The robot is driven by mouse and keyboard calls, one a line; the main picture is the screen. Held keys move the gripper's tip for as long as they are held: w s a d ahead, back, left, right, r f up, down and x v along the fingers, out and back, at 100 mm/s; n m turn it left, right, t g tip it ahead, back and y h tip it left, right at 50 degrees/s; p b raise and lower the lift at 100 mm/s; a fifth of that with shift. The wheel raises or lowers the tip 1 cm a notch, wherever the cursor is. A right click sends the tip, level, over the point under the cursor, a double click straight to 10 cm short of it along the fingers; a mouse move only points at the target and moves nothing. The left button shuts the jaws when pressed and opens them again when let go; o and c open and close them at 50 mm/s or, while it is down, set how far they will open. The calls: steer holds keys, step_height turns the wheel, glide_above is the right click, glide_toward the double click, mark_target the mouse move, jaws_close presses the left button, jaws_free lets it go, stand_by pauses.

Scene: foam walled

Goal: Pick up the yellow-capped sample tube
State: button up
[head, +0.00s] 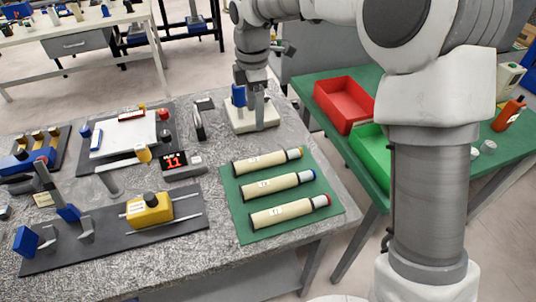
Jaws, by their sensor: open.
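Three cream tubes lie side by side on a green mat (236,212) at the table's right front. The farthest tube (264,163) has a small cap end that looks yellow-green; its exact colour is hard to tell. The middle tube (275,186) has a blue cap and the nearest tube (285,213) a red one. My gripper (250,84) hangs open at the table's back edge, beyond the tubes and apart from them. Its fingers are small and hard to separate from the fixture behind and below.
A cream-based fixture (238,122) with a blue part stands under my gripper. Left of the mat is a dark rail plate (100,247) with a yellow block (150,209). A green side table holds a red bin (340,100) and a green bin (370,150). My arm fills the right.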

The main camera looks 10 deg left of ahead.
steer(key=b, duration=0.1)
glide_toward(259, 158)
steer(key=f, duration=0.5)
steer(key=shift+w+a, duration=0.1)
steer(key=shift+a, duration=0.2)
steer(key=shift+d+f+b, duration=0.2)
steer(key=shift+f+b, duration=0.05)
steer(key=shift+f, duration=1.15)
steer(key=shift+d+f+b, duration=0.2)
steer(key=shift+f, duration=1.2)
steer(key=shift+c, duration=0.2)
jaws_close()
steer(key=shift+r, duration=0.1)
